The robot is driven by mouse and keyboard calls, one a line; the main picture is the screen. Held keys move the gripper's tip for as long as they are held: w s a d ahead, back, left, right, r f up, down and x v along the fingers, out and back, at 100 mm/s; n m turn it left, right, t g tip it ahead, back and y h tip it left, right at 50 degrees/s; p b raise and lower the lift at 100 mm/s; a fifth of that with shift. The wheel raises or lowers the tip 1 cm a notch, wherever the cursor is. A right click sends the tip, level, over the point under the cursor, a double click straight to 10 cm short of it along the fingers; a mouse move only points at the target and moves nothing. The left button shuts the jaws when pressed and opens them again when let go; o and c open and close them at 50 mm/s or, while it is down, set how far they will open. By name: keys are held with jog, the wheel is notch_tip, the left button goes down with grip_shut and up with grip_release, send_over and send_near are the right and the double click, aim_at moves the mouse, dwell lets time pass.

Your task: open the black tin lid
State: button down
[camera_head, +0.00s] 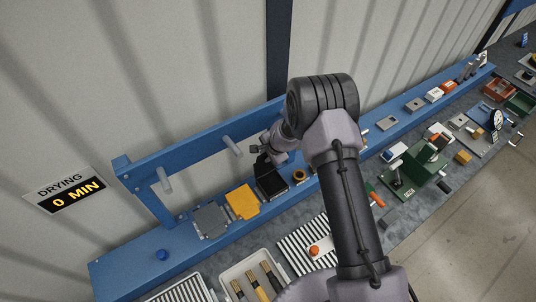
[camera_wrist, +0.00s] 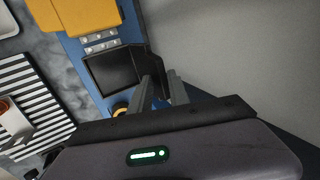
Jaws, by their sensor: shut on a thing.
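The black tin (camera_head: 271,185) stands on the blue bench, to the right of the orange tin. It also shows in the wrist view (camera_wrist: 112,72) as a dark square with a thin rim. A black lid (camera_wrist: 153,64) appears raised along one side of the tin, at the wall side in the head view. My gripper (camera_wrist: 162,80) is at this lid with its fingers close together, shut on the lid's edge. In the head view my gripper (camera_head: 265,152) is small and partly merged with the dark lid, so the exact contact is hidden.
An orange tin (camera_head: 243,201) and a grey tin (camera_head: 210,220) stand to the left. A brass-coloured ring (camera_head: 299,176) is just right of the black tin. A blue rail (camera_head: 205,145) with pegs runs behind along the wall. Striped racks and a brush tray (camera_head: 232,272) lie in front.

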jog(key=shift+a, duration=0.15)
jog(key=c, duration=1.6)
grip_release()
jog(key=shift+o, duration=0.6)
jog(key=shift+a, duration=0.25)
jog(key=shift+d+r, duration=0.2)
jog(key=shift+r, duration=0.05)
jog(key=v, duration=1.7)
jog(key=shift+a+p, duration=0.2)
jog(key=shift+p, duration=0.25)
jog(key=shift+f, duration=0.1)
